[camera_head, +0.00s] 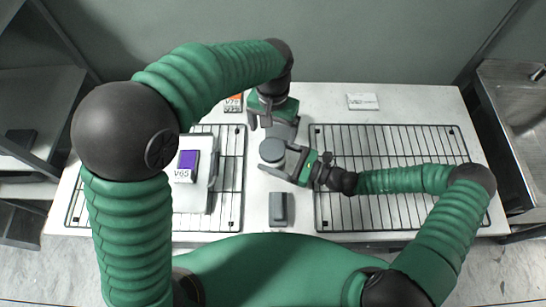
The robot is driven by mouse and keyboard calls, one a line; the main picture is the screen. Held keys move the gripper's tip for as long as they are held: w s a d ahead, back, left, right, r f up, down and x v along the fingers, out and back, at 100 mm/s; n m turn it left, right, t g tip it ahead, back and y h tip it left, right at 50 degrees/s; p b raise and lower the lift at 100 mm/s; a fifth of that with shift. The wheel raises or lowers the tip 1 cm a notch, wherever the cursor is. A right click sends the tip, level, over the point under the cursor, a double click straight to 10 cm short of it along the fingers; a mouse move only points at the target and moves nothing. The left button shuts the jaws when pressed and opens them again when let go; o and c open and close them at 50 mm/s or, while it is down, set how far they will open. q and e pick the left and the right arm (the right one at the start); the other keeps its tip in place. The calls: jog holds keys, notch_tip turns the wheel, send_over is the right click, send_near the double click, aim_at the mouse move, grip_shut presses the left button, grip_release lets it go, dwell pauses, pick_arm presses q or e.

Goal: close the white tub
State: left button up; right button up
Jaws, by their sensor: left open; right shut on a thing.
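A white, boxy container (197,198), seemingly the white tub, sits on the left wire rack, partly hidden behind my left arm. A purple block and a V65 label (183,175) show at its left part. Whether its top is open or covered I cannot tell. My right gripper (274,160) is shut on a round dark grey thing (272,149) near the middle of the table, right of the container. My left gripper (267,120) is open near the back middle of the table, behind the round thing. I see nothing between its fingers.
A grey block (278,208) lies at the table's front middle. An orange-topped V78 label (233,103) and a white card (362,102) lie at the back. The right wire rack (400,144) is bare apart from my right arm above it. A sink (515,110) stands at far right.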

aim_at(273, 148)
pick_arm(q)
jog(key=n, duration=0.7)
jog(key=shift+s, duration=0.15)
jog(key=n, duration=0.6)
jog(key=shift+n, duration=0.3)
notch_tip(273, 148, down, 8)
jog(key=shift+f, duration=0.1)
